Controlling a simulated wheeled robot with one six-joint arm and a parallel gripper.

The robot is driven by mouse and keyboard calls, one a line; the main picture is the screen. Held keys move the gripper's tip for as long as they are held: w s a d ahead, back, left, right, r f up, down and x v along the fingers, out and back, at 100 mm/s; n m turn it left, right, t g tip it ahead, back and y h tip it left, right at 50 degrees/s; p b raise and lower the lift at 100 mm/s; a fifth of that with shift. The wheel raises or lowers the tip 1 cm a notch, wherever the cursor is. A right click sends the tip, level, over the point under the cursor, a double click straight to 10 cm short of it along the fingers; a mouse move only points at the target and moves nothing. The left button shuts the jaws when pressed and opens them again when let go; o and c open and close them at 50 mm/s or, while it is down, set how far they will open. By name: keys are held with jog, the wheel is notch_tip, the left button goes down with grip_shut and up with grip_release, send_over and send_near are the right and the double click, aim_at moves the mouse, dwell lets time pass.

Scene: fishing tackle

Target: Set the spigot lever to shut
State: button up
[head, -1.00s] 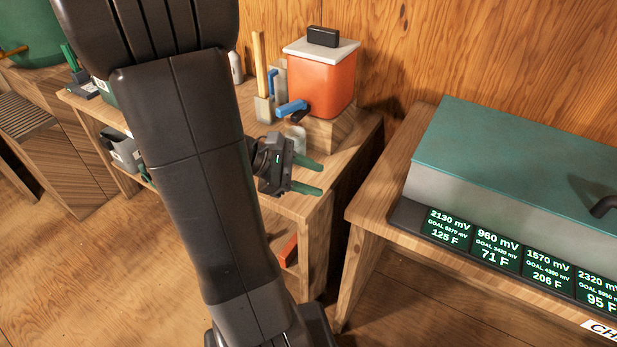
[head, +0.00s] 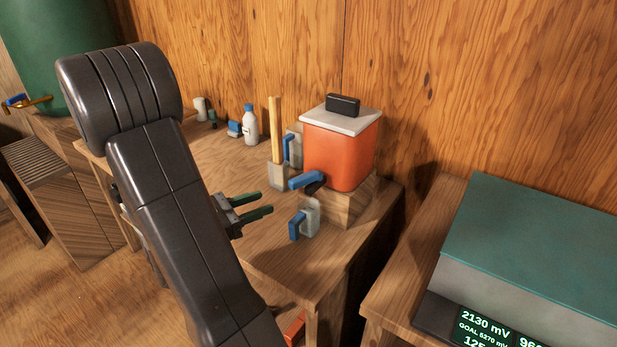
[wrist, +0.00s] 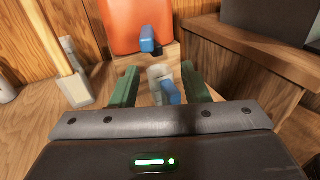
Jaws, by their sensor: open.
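An orange cooler (head: 340,155) with a white lid stands on a wooden block on the workbench. A blue spigot lever (head: 307,180) sticks out from its lower front, pointing left over a dark spout. The lever also shows beyond my fingers in the wrist view (wrist: 148,38). My gripper (head: 266,204) is open, its green fingers left of the lever and apart from it. In the wrist view, a pale mug with a blue handle (wrist: 171,93) shows between the fingers; I cannot tell its depth there.
The mug (head: 312,217) stands on the bench in front of the cooler. A grey holder with an upright wooden stick (head: 276,140) stands left of the cooler. A white bottle (head: 250,125) is further back. A green tank (head: 60,50) with a blue-handled brass tap (head: 25,102) is far left.

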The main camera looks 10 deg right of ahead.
aim_at(290, 186)
jog(key=shift+n+t, duration=0.4)
jog(key=shift+t, duration=0.1)
jog(key=x, duration=0.4)
jog(key=w+x, duration=0.1)
jog(key=x, duration=0.8)
jog(key=shift+w+a, duration=0.25)
jog(key=shift+a, duration=0.1)
grip_shut()
